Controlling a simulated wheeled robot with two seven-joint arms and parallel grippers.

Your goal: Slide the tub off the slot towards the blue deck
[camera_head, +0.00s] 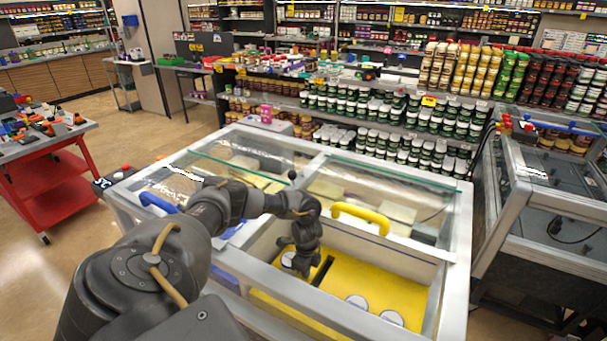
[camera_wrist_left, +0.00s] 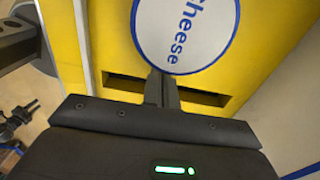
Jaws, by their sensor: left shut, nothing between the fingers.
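The tub, with a round white lid marked "Cheese" in blue (camera_wrist_left: 188,32), stands on the yellow deck (camera_wrist_left: 262,50), partly over the dark slot (camera_wrist_left: 205,97). In the head view, part of its white lid (camera_head: 288,259) shows beside my left gripper (camera_head: 303,268). In the wrist view, my left gripper (camera_wrist_left: 162,90) is shut and empty; its fingertips are over the slot at the lid's near edge. I cannot tell whether they touch the tub. My right gripper is not in view.
Two white-lidded tubs (camera_head: 357,301) (camera_head: 391,317) stand farther right on the yellow deck. The cabinet's pale rim (camera_head: 455,250) encloses the decks. A glass lid with a yellow handle (camera_head: 361,217) lies behind my gripper. A blue handle (camera_head: 158,203) is at left.

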